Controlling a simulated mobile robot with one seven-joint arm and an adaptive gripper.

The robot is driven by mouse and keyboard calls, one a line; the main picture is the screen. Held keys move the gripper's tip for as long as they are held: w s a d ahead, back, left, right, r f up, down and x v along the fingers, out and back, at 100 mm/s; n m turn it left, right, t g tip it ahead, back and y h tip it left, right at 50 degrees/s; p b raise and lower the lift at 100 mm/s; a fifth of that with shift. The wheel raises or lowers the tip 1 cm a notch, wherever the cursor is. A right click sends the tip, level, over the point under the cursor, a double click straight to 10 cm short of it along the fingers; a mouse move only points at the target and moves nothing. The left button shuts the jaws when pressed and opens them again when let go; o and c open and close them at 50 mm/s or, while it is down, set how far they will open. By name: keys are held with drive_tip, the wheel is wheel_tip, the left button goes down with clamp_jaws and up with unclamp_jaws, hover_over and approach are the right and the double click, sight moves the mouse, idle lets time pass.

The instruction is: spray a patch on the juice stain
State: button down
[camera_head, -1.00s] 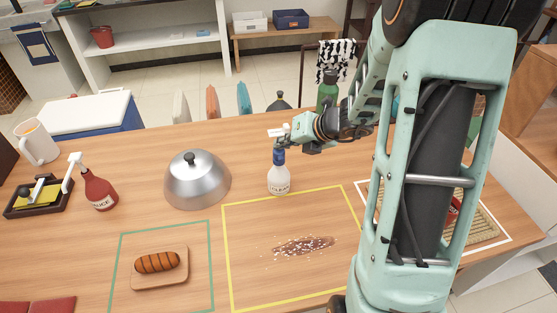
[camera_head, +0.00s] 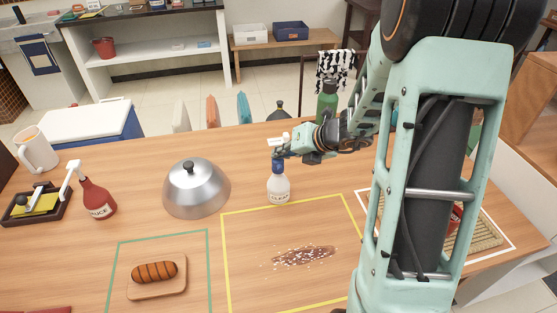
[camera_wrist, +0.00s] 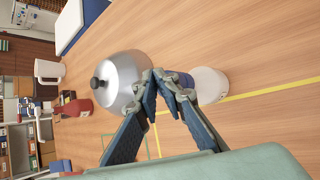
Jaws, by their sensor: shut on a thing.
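The spray bottle (camera_head: 278,189) has a white body and a blue neck. It stands upright on the table, just behind the yellow-outlined area. My gripper (camera_head: 283,152) is shut on the bottle's upper part, around the blue neck. In the wrist view, the dark fingers (camera_wrist: 165,80) meet at the neck, with the white body (camera_wrist: 208,86) beyond them. The juice stain (camera_head: 304,256) is a brown, speckled patch on the table inside the yellow outline, in front of the bottle and apart from it. My arm partly covers the right side of that area.
A metal dome (camera_head: 196,190) stands left of the bottle. A sausage on a wooden board (camera_head: 157,289) lies in the green outline. A red sauce bottle (camera_head: 98,200) is further left. A green bottle (camera_head: 327,100) stands behind my gripper.

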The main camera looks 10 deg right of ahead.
sight(282, 165)
drive_tip(key=shift+s+a+f, duration=0.15)
drive_tip(key=shift+s+f, duration=0.25)
drive_tip(key=shift+f, duration=0.35)
drive_tip(key=shift+s+f+b, duration=0.15)
drive_tip(key=shift+f+b, duration=0.35)
drive_tip(key=shift+b, duration=0.2)
drive_tip(key=shift+f, duration=0.15)
drive_tip(key=shift+s+f+b, duration=0.15)
drive_tip(key=shift+s+b, duration=0.1)
drive_tip(key=shift+b, duration=0.05)
drive_tip(key=r+p, duration=0.4)
drive_tip(key=w+r+p, duration=0.1)
drive_tip(key=r+p, duration=0.1)
drive_tip(key=shift+r, duration=0.15)
